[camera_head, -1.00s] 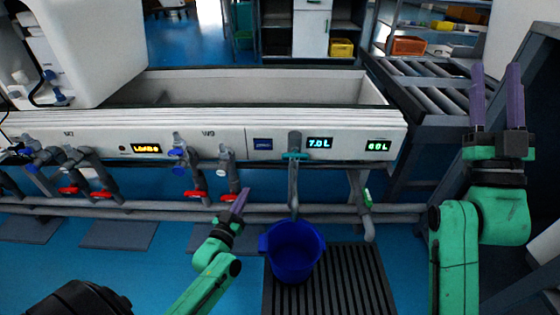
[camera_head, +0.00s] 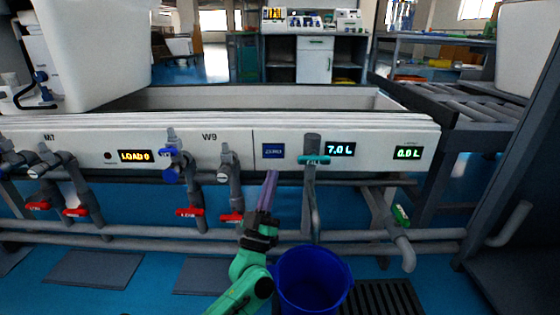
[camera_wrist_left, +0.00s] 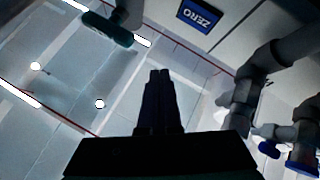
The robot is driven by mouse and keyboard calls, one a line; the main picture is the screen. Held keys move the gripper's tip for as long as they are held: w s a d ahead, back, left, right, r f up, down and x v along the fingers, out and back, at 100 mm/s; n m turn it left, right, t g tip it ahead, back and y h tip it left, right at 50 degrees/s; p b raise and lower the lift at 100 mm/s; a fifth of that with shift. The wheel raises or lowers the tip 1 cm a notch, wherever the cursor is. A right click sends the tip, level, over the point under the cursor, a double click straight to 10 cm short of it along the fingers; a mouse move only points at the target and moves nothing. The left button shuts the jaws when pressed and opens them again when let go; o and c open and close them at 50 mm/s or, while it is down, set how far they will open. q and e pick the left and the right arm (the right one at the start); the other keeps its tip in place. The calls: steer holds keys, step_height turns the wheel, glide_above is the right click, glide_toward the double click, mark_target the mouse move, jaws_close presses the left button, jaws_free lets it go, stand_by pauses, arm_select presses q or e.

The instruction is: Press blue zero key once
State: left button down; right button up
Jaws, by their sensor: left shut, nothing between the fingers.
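The blue zero key (camera_head: 273,151) is a small dark blue rectangle on the white front panel, left of the teal-handled tap. It also shows in the left wrist view (camera_wrist_left: 200,15), at the top, with ZERO written on it. My left gripper (camera_head: 271,174) is shut and empty, its purple fingers pointing up just below the key. In the left wrist view its dark fingertips (camera_wrist_left: 160,72) sit below and left of the key, apart from it. My right gripper is out of view.
A grey tap with a teal handle (camera_head: 314,160) stands right of the key, close to the gripper. Displays read 7.0 L (camera_head: 341,149) and 0.0 L (camera_head: 408,153). A grey valve pipe (camera_head: 229,172) is to the left. A blue bucket (camera_head: 313,281) stands below.

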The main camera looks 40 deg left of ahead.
mark_target(273, 151)
arm_select(q)
steer(key=w+a+b, duration=0.3)
steer(key=w+a, duration=0.2)
steer(key=w, duration=0.2)
steer(key=shift+a, duration=0.2)
stand_by(0.4)
steer(key=shift+w, duration=0.1)
stand_by(1.7)
steer(key=shift+w+a, duration=0.25)
